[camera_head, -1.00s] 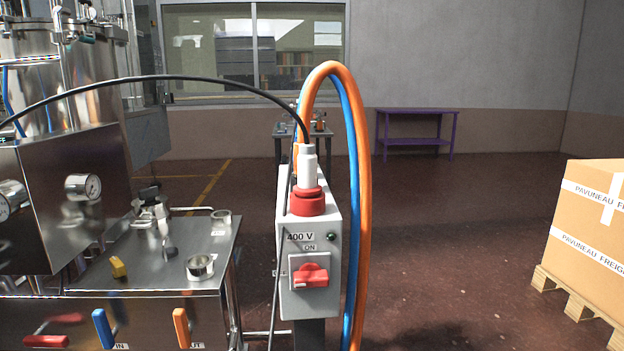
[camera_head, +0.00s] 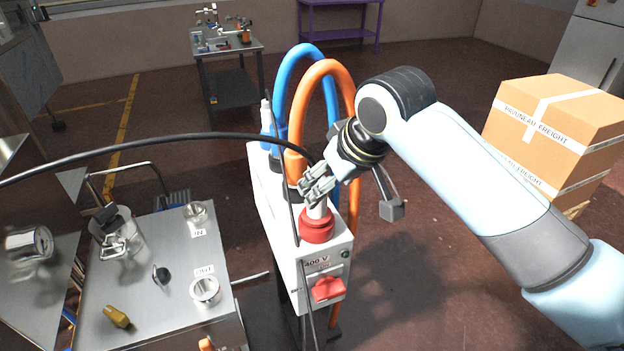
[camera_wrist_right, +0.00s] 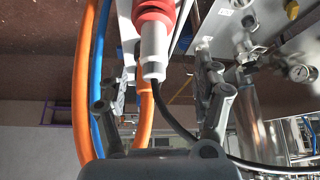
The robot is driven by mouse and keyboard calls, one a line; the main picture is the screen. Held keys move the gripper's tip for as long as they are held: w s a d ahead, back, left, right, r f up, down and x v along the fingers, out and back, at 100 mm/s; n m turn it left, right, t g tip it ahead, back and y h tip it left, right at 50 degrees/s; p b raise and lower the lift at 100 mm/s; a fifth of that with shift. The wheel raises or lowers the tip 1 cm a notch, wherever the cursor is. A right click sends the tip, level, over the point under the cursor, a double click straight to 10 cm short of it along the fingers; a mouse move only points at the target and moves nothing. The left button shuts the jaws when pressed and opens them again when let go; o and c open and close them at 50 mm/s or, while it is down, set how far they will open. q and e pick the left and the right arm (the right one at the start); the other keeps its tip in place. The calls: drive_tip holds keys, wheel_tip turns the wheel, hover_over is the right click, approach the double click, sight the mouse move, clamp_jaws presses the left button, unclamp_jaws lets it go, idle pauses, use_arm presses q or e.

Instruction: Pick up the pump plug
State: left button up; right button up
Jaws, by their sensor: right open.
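The pump plug (camera_head: 318,211) is a white cylinder standing in a red collar (camera_head: 317,228) on top of the grey 400 V box (camera_head: 272,203). A black cable (camera_head: 215,136) leaves its top and runs left. My right gripper (camera_head: 318,186) is at the plug's upper end, its fingers hiding part of it. In the right wrist view, the white plug (camera_wrist_right: 154,52) points its cable end between the two open fingers of the gripper (camera_wrist_right: 160,82). Gaps show on both sides, and the fingers are not closed on it. My left gripper is out of view.
Orange (camera_head: 328,70) and blue (camera_head: 300,52) hoses arch close behind the plug. A red switch (camera_head: 328,289) is on the box front. A steel cart (camera_head: 165,285) with small parts stands left. Cardboard boxes (camera_head: 550,125) stand right.

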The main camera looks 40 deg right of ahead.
sight(321, 220)
drive_tip(key=x, duration=0.4)
drive_tip(key=shift+w+f, duration=0.15)
drive_tip(key=shift+w, duration=0.25)
drive_tip(key=shift+w+d+f, duration=0.15)
drive_tip(key=shift+d+f, duration=0.1)
drive_tip(key=shift+f, duration=0.25)
drive_tip(key=x, duration=0.3)
drive_tip(key=shift+w+d+f+p, duration=0.25)
drive_tip(key=shift+d+p, duration=0.05)
drive_tip(key=shift+p, duration=0.1)
drive_tip(key=shift+w+f, duration=0.15)
drive_tip(key=shift+f, duration=0.2)
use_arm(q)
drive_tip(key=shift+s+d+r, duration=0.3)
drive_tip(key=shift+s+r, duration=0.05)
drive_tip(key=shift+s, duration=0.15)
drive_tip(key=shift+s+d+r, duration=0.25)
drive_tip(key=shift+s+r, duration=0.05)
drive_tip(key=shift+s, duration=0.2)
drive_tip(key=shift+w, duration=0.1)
use_arm(e)
clamp_jaws()
